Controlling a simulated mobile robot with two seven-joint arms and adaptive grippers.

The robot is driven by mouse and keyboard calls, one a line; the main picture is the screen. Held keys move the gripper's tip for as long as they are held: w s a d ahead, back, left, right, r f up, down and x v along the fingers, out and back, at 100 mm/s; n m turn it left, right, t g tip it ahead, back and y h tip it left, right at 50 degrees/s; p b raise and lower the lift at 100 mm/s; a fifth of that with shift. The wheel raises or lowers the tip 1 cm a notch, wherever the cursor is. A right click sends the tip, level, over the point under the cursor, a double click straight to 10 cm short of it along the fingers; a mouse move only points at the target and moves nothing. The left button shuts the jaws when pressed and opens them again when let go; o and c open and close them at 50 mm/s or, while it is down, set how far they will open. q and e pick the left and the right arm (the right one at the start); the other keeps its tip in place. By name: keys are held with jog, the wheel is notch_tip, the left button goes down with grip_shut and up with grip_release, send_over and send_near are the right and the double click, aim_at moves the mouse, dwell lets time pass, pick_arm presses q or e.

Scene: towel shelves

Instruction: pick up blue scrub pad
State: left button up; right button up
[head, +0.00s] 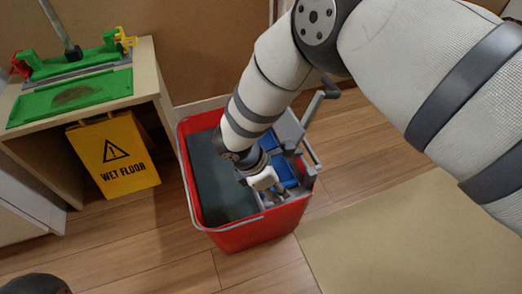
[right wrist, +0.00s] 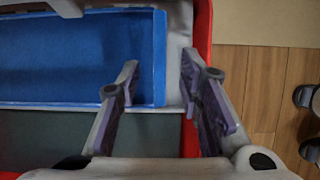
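The blue scrub pad (head: 284,168) shows as a blue patch inside the red bucket (head: 247,236), partly hidden behind my right arm and gripper. In the right wrist view, a long flat blue surface (right wrist: 60,55) with a raised blue edge fills the upper left. My right gripper (head: 277,194) points down into the bucket. In the right wrist view its two fingers (right wrist: 158,78) are spread with a gap. The left finger overlaps the blue edge and the right finger overlaps the grey and red rim. Contact cannot be told. My left gripper is not in view.
A dark grey compartment (head: 212,172) fills the bucket's left side. A grey wringer handle (head: 309,112) rises at its back right. A yellow wet floor sign (head: 115,158) stands left, under a wooden shelf (head: 148,70) holding a green tray (head: 72,97). A beige mat (head: 400,245) lies right.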

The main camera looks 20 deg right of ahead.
grip_shut()
jog(key=shift+r, duration=0.15)
